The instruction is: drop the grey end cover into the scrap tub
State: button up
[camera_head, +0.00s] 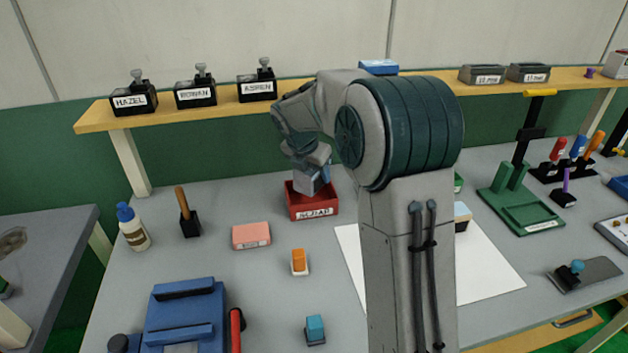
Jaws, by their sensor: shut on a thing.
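The scrap tub (313,210) is a small red open box with a white label on its front, standing on the grey bench left of my arm. My gripper (313,186) points down over the tub, with its lower end at or inside the tub's opening. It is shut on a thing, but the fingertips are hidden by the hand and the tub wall. The grey end cover cannot be made out clearly there, and I cannot tell whether it touches the tub.
My arm hides the bench's middle. A pink block (251,236) and an orange-topped block (299,262) lie in front of the tub. A glue bottle (133,229) and blue machine (186,318) stand left. A green fixture (522,205) stands right. A shelf (226,105) runs behind.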

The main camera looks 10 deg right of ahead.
aim_at(324, 203)
jog(key=shift+f, duration=1.5)
jog(key=shift+f, duration=0.1)
jog(key=shift+f, duration=0.4)
jog(key=o, duration=1)
jog(key=shift+o, duration=0.2)
